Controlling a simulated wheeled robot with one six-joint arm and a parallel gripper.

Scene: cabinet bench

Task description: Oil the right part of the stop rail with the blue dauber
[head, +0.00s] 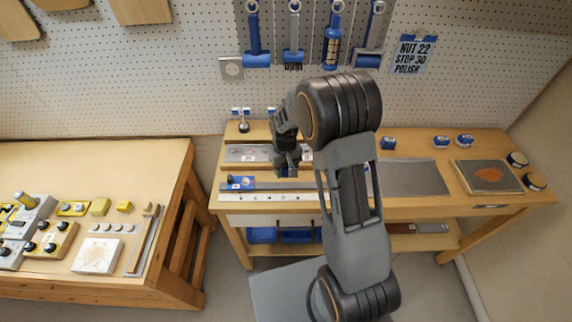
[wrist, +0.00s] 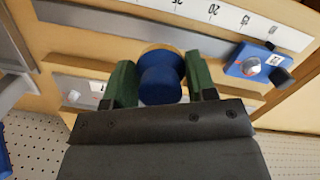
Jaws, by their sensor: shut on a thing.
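My gripper (head: 287,168) hangs over the right-hand bench, above the area of the stop rail. In the wrist view its two green fingers (wrist: 158,80) are shut on the blue dauber (wrist: 160,85), a round blue piece with a tan rim at its far end. The stop rail (head: 312,187) is a grey strip behind the white scale; it also shows in the wrist view (wrist: 130,25). A blue stop block (head: 240,183) sits at its left end, and it appears at the right in the wrist view (wrist: 258,65). My arm hides part of the rail's right side. Contact cannot be told.
A white numbered scale (head: 270,197) runs along the front edge. A grey plate (head: 246,153) lies behind the rail. A grey mat (head: 415,177), a framed board (head: 488,177) and several blue items stand to the right. Tools hang on the pegboard (head: 180,100). Another bench (head: 80,165) is left.

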